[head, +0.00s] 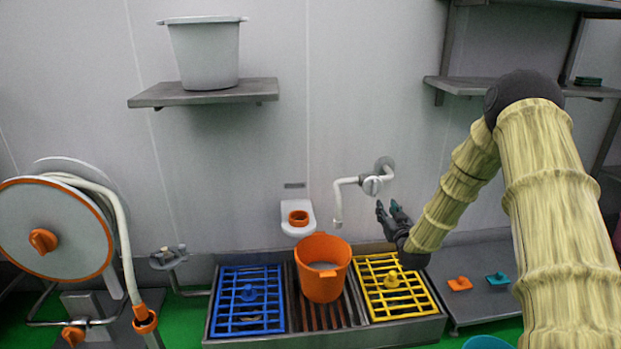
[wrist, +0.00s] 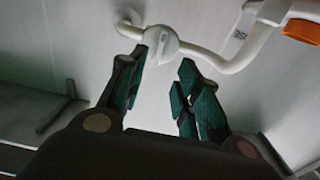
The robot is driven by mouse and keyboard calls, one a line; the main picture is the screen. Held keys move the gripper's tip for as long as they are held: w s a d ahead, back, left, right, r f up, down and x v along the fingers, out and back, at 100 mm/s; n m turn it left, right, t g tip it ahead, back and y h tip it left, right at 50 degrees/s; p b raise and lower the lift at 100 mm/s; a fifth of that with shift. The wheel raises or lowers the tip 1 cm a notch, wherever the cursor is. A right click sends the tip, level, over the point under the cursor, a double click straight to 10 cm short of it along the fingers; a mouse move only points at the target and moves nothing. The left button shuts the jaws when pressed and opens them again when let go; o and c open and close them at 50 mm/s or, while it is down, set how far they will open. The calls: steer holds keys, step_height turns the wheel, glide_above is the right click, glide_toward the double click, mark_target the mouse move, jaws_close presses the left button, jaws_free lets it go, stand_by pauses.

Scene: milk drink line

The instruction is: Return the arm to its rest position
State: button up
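My gripper (head: 387,212) is at the end of my yellow-sleeved arm, just right of and below the white wall tap (head: 350,187). In the wrist view my gripper (wrist: 165,85) has its two teal-padded fingers spread apart with nothing between them. The tap's round knob (wrist: 160,42) and curved spout show just beyond the fingertips in the wrist view. The fingers look apart from the knob, though the exact gap is hard to tell. An orange bucket (head: 322,268) stands upright below the tap spout, with something pale inside.
The bucket stands on a floor trough between a blue grate (head: 247,300) and a yellow grate (head: 394,287). A hose reel (head: 55,232) is at left. A grey bucket (head: 205,55) sits on a wall shelf (head: 205,93). Metal shelves (head: 455,86) are at upper right, behind my arm.

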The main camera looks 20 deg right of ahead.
steer(key=s+a+f+n+g+y, duration=0.1)
steer(key=s+a+f+g+y, duration=0.15)
steer(key=s+a+f, duration=0.6)
steer(key=s+a+f+g+y, duration=0.1)
steer(key=s+a+f+g, duration=0.4)
steer(key=a+f, duration=0.65)
steer(key=s+a+f+g, duration=0.25)
steer(key=s+f, duration=0.25)
steer(key=s, duration=0.3)
steer(key=s+a+f+g, duration=0.1)
steer(key=s+a+f, duration=0.35)
steer(key=s, duration=0.35)
steer(key=s+a+f+n+g, duration=0.1)
steer(key=s+a+f+g, duration=0.15)
steer(key=s, duration=0.95)
steer(key=s+a+f+g, duration=0.1)
steer(key=s+a+g, duration=0.3)
steer(key=s, duration=0.7)
step_height(320, 180, up, 30)
steer(key=p, duration=3)
steer(key=shift+s+y, duration=0.45)
